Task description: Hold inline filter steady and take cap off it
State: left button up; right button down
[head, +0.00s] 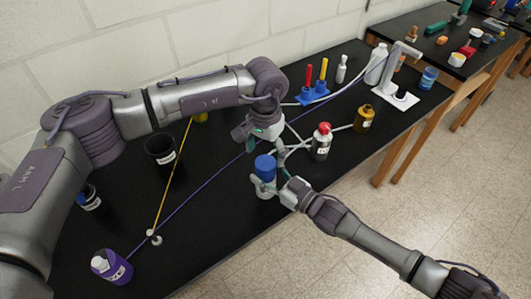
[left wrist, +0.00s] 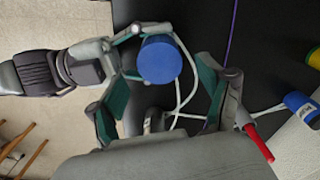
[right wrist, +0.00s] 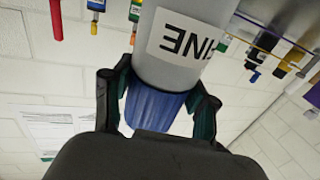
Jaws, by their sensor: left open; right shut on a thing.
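The inline filter (head: 265,190) is a pale cylinder with a blue cap (head: 265,166) on top, upright at the table's front edge. My right gripper (head: 271,186) is shut on it from the right. In the right wrist view, the filter's labelled body (right wrist: 185,50) and the cap (right wrist: 153,108) show upside down, with fingers on both sides near where they meet. My left gripper (head: 266,147) is open and empty just above the cap, pointing down. In the left wrist view the cap (left wrist: 159,60) shows near the open fingertips, apart from them.
A red-capped bottle (head: 321,142) and an amber bottle (head: 363,119) stand right of the filter, with pale tubes nearby. A black cup (head: 161,153) and a purple bottle (head: 111,266) stand left. A blue holder (head: 312,93) carries red and yellow tools behind. A purple cord crosses the table.

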aim_at(265, 162)
pick_arm(q)
notch_tip(265, 162, down, 7)
jog(key=shift+f, duration=0.1)
jog(key=shift+c, duration=0.2)
jog(key=c, duration=1.2)
jog(key=n, duration=0.3)
jog(key=shift+n, duration=0.3)
jog(key=o, duration=1.3)
